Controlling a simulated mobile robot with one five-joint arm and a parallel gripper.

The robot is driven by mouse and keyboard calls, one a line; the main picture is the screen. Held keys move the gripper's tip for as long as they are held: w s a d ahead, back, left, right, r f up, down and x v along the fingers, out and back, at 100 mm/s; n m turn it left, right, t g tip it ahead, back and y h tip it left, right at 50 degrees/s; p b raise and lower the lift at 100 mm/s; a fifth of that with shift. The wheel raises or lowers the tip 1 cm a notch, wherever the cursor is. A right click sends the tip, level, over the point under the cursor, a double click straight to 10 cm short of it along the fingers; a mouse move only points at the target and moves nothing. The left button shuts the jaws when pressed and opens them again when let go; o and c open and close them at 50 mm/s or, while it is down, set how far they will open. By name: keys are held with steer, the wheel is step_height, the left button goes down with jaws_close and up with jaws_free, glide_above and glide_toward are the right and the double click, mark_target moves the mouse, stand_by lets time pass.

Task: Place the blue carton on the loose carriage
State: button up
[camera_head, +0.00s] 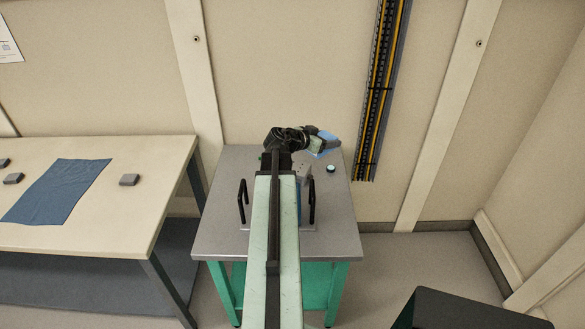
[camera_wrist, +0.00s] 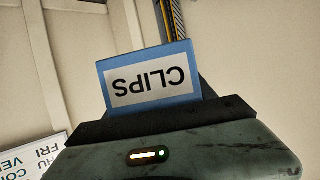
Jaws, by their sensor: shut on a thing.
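The blue carton (camera_head: 329,141) is held by my gripper (camera_head: 318,146) above the back right of a small grey-topped table. In the wrist view the carton (camera_wrist: 150,57) shows a white label reading CLIPS, upside down. The dark jaws (camera_wrist: 158,117) are shut on its lower edge. On the table, a low grey plate with two upright black handles (camera_head: 243,201) lies under my arm. A grey block and something blue on it are mostly hidden by my arm. I cannot tell whether this is the loose carriage.
The grey table (camera_head: 220,237) has green legs and stands near the wall. A beige bench (camera_head: 120,200) at left bears a blue cloth (camera_head: 62,190) and several grey blocks. A cable tray (camera_head: 381,90) runs up the wall.

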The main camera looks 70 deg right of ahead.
steer(key=w+a+f+b, duration=0.1)
steer(key=w+f+b, duration=0.45)
steer(key=w, duration=0.55)
steer(key=w+a+f+b, duration=0.2)
steer(key=w+f+b, duration=0.35)
steer(key=w, duration=0.45)
steer(key=shift+n, duration=0.3)
steer(key=b+x, duration=0.1)
steer(key=x, duration=0.4)
steer(key=s+b+x, duration=0.1)
steer(key=b+x, duration=0.1)
steer(key=x, duration=0.4)
steer(key=s+b+x, duration=0.1)
steer(key=x, duration=0.5)
steer(key=shift+a+r, duration=0.2)
steer(key=shift+r, duration=0.15)
steer(key=shift+r+t, duration=0.2)
steer(key=shift+t, duration=0.1)
steer(key=shift+f, duration=0.1)
steer(key=o, duration=1.4)
